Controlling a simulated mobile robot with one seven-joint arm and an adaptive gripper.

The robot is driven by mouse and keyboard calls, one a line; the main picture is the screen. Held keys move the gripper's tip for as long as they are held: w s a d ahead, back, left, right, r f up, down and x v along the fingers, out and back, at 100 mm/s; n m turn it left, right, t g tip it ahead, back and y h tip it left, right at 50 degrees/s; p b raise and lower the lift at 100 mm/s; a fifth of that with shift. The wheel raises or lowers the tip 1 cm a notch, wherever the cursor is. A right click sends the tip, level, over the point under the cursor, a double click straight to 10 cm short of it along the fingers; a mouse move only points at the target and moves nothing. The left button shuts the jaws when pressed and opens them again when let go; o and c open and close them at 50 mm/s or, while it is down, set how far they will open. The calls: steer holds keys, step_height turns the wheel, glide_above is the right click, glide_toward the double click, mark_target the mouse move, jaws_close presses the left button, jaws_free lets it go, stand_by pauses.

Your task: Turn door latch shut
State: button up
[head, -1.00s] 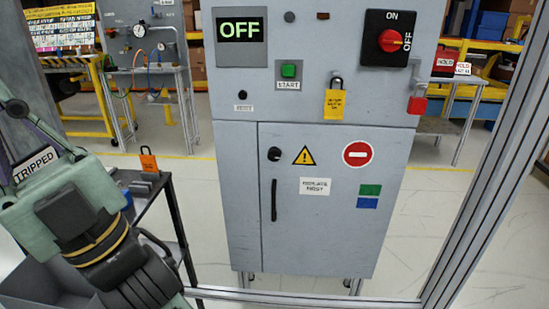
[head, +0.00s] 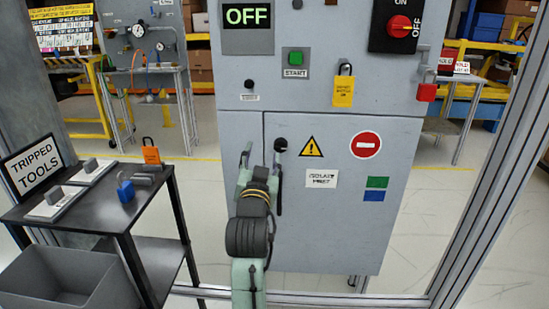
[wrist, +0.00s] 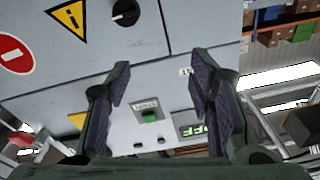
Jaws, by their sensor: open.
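The door latch is a round black knob (head: 281,145) at the upper left of the grey cabinet door (head: 340,235). In the wrist view the knob (wrist: 125,12) is at the top, with a short pale mark on its face. My gripper (head: 262,160) is open and empty in front of the cabinet. In the head view its right finger is just below the knob. In the wrist view my gripper (wrist: 158,85) has the knob outside its fingers, above the left one. I cannot tell how far the fingertips are from the panel. My gripper partly covers the black door handle (head: 279,195).
Above the door are the OFF display (head: 247,15), green START button (head: 295,58), yellow padlock tag (head: 343,92) and red rotary switch (head: 399,25). A black cart (head: 110,215) with tools stands at left. A metal frame post (head: 490,170) rises at right.

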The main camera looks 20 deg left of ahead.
mark_target(280, 149)
steer(key=shift+o, duration=0.2)
steer(key=shift+m+g+h, duration=0.4)
steer(key=shift+m+h, duration=0.1)
steer(key=shift+h, duration=0.3)
steer(key=f, duration=0.1)
steer(key=w+d+f, duration=0.2)
steer(key=f, duration=0.1)
steer(key=shift+d, duration=0.2)
steer(key=p+x, duration=0.2)
steer(key=x, duration=0.8)
steer(key=shift+w, duration=0.3)
steer(key=shift+c, duration=0.3)
steer(key=c, duration=1.1)
